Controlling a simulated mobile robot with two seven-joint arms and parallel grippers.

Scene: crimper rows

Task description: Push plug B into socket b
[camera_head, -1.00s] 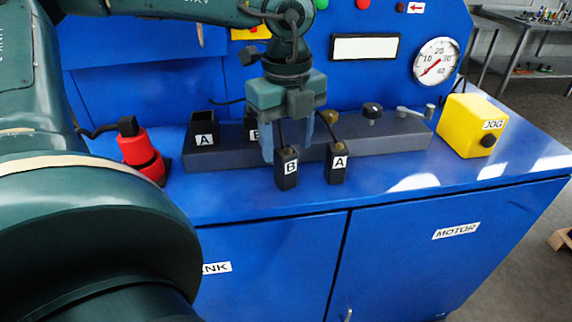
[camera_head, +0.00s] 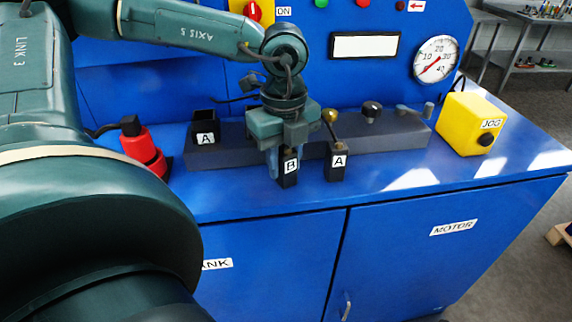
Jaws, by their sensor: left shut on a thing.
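Plug B (camera_head: 290,167) is a small black block with a white B label. It stands upright at the front of the dark grey rail. My left gripper (camera_head: 286,164) points down and is shut on it, fingers on either side. Plug A (camera_head: 337,162), a black block with an A label, stands just to its right, apart from the gripper. An open-topped black socket with an A label (camera_head: 205,128) sits at the left end of the rail. Socket b is hidden behind my left gripper. My right gripper is not in view.
The grey rail (camera_head: 400,143) carries a brass-coloured knob (camera_head: 330,116), a dark knob (camera_head: 371,109) and a lever. A red device (camera_head: 141,147) stands left of the rail. A yellow JOG box (camera_head: 472,122) stands at the right. The blue bench top's front right is clear.

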